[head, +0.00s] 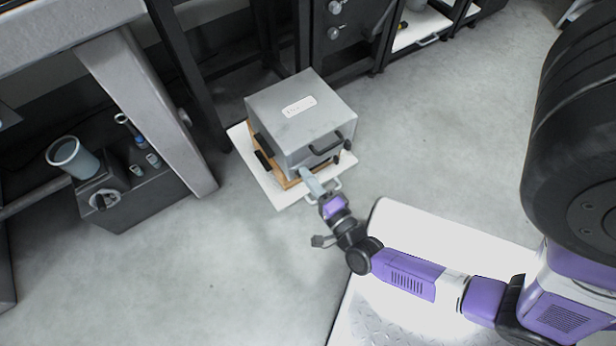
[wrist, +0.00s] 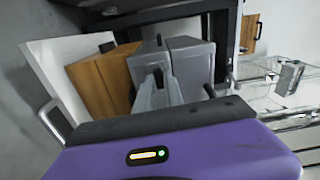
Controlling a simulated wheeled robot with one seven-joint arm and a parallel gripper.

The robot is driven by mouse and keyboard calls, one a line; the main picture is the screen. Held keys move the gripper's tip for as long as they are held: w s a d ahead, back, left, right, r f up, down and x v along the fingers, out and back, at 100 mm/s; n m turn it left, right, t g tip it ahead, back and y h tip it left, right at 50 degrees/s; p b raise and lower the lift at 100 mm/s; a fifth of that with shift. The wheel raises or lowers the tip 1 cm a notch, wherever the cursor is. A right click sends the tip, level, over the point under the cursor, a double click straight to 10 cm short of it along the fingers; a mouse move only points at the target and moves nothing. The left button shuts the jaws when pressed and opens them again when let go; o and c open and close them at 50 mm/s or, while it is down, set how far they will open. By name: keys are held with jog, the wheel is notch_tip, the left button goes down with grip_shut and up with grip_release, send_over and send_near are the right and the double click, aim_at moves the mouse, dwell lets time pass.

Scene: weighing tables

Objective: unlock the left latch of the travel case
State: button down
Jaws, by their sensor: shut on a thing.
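The travel case (head: 300,108) is a grey box with a label on its lid and a wooden lower part (head: 284,178). It stands closed on a white board (head: 277,197). A black handle (head: 326,145) is on its front, with a dark fitting (head: 347,145) to the right. My gripper (head: 305,174) is at the left part of the front face. In the wrist view, my gripper (wrist: 158,88) is shut on a small dark piece (wrist: 158,75), which looks like the left latch. The fingers largely hide it, so its position is unclear. The wooden part (wrist: 102,82) and grey lid (wrist: 190,62) show behind.
A metal table leg (head: 150,105) and a dark cabinet (head: 140,190) with a grey cup (head: 72,157) stand to the left. Black shelving (head: 345,35) is behind the case.

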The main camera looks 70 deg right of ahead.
jog(key=shift+m, duration=0.4)
jog(key=c, duration=1.4)
grip_release()
jog(key=shift+c, duration=0.2)
jog(key=shift+s, duration=0.1)
jog(key=p+v, duration=0.1)
jog(key=v, duration=0.6)
jog(key=shift+s+a+p, duration=0.2)
jog(key=shift+s+p, duration=0.1)
jog(key=shift+p, duration=0.05)
